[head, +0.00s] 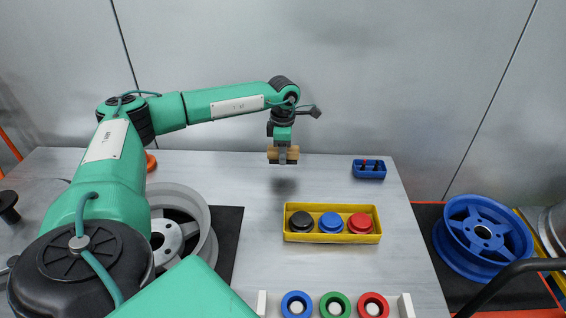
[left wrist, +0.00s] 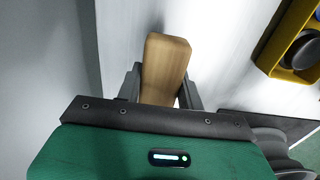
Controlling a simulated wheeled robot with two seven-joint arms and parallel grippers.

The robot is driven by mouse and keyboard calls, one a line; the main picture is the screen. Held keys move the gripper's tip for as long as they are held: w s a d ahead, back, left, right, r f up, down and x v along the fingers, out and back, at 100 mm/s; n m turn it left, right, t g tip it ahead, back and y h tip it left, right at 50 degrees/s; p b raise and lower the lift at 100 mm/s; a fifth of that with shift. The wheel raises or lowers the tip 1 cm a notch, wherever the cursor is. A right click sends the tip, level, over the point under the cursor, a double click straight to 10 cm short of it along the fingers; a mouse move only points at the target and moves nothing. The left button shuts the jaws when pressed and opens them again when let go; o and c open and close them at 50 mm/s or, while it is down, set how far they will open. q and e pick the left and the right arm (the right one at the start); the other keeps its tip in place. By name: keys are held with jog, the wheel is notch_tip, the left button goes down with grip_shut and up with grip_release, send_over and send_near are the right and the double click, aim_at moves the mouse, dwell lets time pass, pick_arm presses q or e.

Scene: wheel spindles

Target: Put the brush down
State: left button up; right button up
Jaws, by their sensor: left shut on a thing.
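The brush (head: 271,152) shows as a small brown wooden block in my left gripper (head: 284,160), held above the back part of the table, with a dark shadow on the tabletop below it. In the left wrist view the brush's wooden body (left wrist: 165,62) sits between the two dark fingers of the left gripper (left wrist: 161,88). The gripper is shut on it. Its bristles are not visible in either view. My right gripper is not in view.
A yellow tray (head: 332,238) with black, blue and red caps stands mid-table. A small blue holder (head: 369,176) is at the back right. A silver wheel (head: 190,220) lies on a dark mat at left, a blue wheel (head: 482,237) at right. Coloured rings (head: 335,305) stand in front.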

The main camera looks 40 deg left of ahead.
pick_arm(q)
notch_tip(320, 180, down, 4)
jog(key=shift+f, duration=0.25)
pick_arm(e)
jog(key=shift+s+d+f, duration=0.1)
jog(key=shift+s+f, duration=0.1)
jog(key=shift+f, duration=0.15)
pick_arm(q)
jog(key=o, duration=1.1)
jog(key=shift+c, duration=0.2)
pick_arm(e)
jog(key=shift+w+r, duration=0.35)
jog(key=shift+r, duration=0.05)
